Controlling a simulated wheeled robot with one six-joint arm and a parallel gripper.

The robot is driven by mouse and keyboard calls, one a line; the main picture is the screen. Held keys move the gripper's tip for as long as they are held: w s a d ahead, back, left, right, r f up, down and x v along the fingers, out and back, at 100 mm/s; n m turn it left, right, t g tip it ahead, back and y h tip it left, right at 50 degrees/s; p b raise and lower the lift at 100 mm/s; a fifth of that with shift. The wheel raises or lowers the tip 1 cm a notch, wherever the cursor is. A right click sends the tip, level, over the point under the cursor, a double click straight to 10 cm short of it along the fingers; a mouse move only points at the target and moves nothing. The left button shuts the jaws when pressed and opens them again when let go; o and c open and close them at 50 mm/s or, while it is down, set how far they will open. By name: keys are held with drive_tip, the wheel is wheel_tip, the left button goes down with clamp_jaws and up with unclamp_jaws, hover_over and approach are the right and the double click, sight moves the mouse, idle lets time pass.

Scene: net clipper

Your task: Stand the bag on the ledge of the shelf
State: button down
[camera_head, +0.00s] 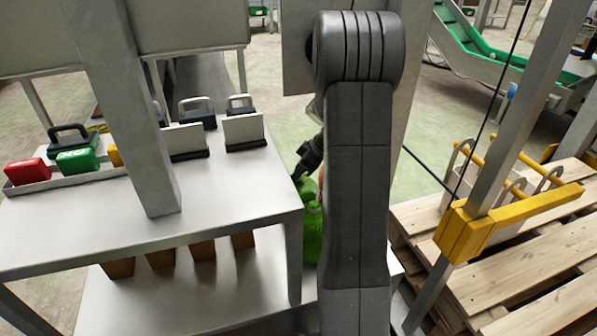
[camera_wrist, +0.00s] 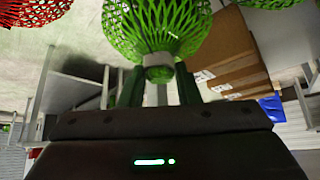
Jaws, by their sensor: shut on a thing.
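A green net bag (camera_head: 312,235) hangs beside the right end of the metal shelf (camera_head: 240,195), partly hidden behind my arm. In the wrist view the bag (camera_wrist: 155,25) shows large, with a pale band (camera_wrist: 158,68) at its neck. My gripper (camera_wrist: 158,82) is shut on that neck, one finger on each side. In the head view my gripper (camera_head: 302,178) is mostly hidden by my arm. The shelf's lower board (camera_head: 150,300) juts out below its top. Whether the bag touches it is hidden.
Several brown boxes (camera_head: 160,258) stand on the lower board under the top. Red (camera_head: 25,172) and green (camera_head: 77,160) blocks lie in a tray on top. A grey post (camera_head: 145,130) rises in front. A wooden pallet (camera_head: 530,275) is at the right.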

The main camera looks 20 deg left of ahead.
drive_tip(key=c, duration=1.1)
unclamp_jaws()
drive_tip(key=shift+d+r+p, duration=0.2)
drive_tip(key=shift+r+p, duration=0.1)
drive_tip(key=shift+r, duration=0.15)
drive_tip(key=p+v, duration=0.1)
drive_tip(key=v, duration=1)
drive_tip(key=shift+r, duration=0.1)
drive_tip(key=b+x, duration=0.1)
drive_tip(key=x, duration=1.1)
drive_tip(key=shift+d, duration=0.15)
drive_tip(key=shift+r, duration=1.75)
